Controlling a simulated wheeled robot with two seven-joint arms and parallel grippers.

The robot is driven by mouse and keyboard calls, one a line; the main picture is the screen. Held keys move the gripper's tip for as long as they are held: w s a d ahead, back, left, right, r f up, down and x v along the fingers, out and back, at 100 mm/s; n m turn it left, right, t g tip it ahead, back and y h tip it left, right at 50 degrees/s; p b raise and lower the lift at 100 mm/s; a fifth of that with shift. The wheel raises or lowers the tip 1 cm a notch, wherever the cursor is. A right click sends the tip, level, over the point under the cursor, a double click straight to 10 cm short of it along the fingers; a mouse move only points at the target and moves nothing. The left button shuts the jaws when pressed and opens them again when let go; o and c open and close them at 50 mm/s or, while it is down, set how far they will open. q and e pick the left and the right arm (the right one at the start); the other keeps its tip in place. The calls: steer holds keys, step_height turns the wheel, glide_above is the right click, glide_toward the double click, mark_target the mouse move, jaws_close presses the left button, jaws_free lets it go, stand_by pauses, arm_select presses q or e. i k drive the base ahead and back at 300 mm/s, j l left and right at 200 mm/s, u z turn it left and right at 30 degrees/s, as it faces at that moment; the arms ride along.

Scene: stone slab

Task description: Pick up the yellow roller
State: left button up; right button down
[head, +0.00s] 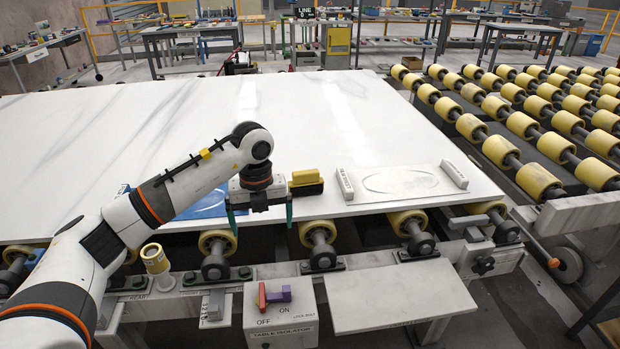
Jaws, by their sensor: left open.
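A short yellow roller (155,260) with a pale top stands upright on the table's front rail at the left, close to my left forearm. Similar yellow rollers (218,242) lie along the front under the slab edge. My left gripper (260,215) points down at the slab's front edge, to the right of the upright roller and apart from it. Its two greenish fingers are spread, with nothing seen between them. My right gripper is not in view.
A white stone slab (250,125) fills the table. A yellow-topped block (306,180) sits just right of my gripper, and a blue sheet (208,205) lies left of it. A switch box (282,315) and a pale shelf (400,298) stick out in front. A roller bed (502,152) lies right.

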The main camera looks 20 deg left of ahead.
mark_target(304, 182)
steer(key=i+j, duration=0.15)
steer(key=i, duration=0.45)
steer(key=i+j, duration=0.1)
steer(key=i, duration=0.5)
